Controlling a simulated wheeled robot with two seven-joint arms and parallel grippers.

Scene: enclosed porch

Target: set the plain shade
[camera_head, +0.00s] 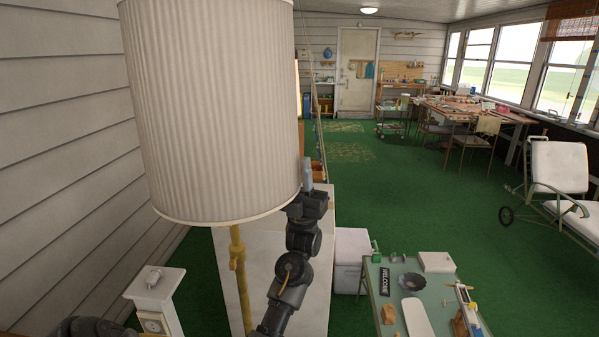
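A large off-white pleated lampshade (212,110) fills the upper left of the head view, close to me. It looks upright, and its top is cut off by the picture edge. A brass lamp pole (240,275) shows below its lower rim; whether the shade rests on the pole is hidden.
A pale cabinet (318,290) stands behind the pole, with a white cooler (351,246) beside it. A small white clock stand (154,303) is at lower left. A cluttered green table (447,283) is at lower right. A lounge chair (558,168) stands right; green floor lies open beyond.

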